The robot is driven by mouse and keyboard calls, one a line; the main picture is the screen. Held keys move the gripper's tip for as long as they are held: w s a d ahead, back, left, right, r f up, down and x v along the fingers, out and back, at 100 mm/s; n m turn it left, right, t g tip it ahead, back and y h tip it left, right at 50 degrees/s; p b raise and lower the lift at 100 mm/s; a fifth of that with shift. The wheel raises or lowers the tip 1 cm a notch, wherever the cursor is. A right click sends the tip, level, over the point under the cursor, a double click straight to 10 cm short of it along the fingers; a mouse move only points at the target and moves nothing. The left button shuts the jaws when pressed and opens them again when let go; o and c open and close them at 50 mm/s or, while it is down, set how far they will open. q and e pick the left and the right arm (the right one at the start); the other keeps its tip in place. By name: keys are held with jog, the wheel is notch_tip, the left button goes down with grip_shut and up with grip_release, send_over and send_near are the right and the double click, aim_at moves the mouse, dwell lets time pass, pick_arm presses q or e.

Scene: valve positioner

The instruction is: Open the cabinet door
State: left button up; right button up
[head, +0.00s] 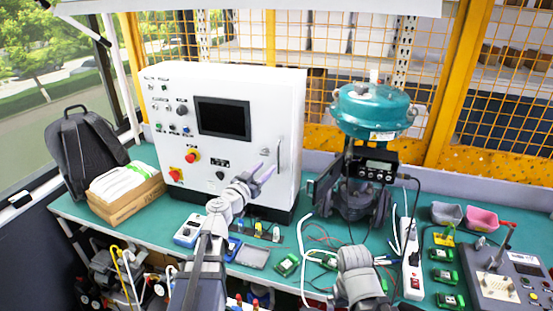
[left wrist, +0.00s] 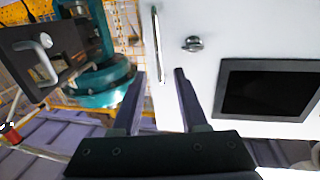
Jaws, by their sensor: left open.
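The white control cabinet (head: 285,110) stands on the bench with its front door flush and shut. A slim vertical bar handle (head: 278,155) is at the door's right side, with a small round lock beside it. My left gripper (head: 268,172) is open and empty, just in front of the door near the handle. In the left wrist view, the handle (left wrist: 156,45) points down toward the gap between my two fingertips (left wrist: 159,72). Its tip shows between them; I cannot tell the remaining depth. The lock (left wrist: 193,43) and dark screen (left wrist: 268,89) are to its right. My right gripper is not visible.
A teal valve actuator (head: 373,110) with a black positioner (head: 372,167) stands right of the cabinet. Several green terminal blocks, cables and a power strip (head: 412,258) lie on the green bench. A backpack (head: 82,145) and cardboard box (head: 128,200) are at the left.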

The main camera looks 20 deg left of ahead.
aim_at(278, 157)
pick_arm(q)
jog(key=x, duration=0.7)
jog(key=shift+w+d, duration=0.1)
jog(key=shift+w, duration=0.25)
grip_shut()
dwell(1.1)
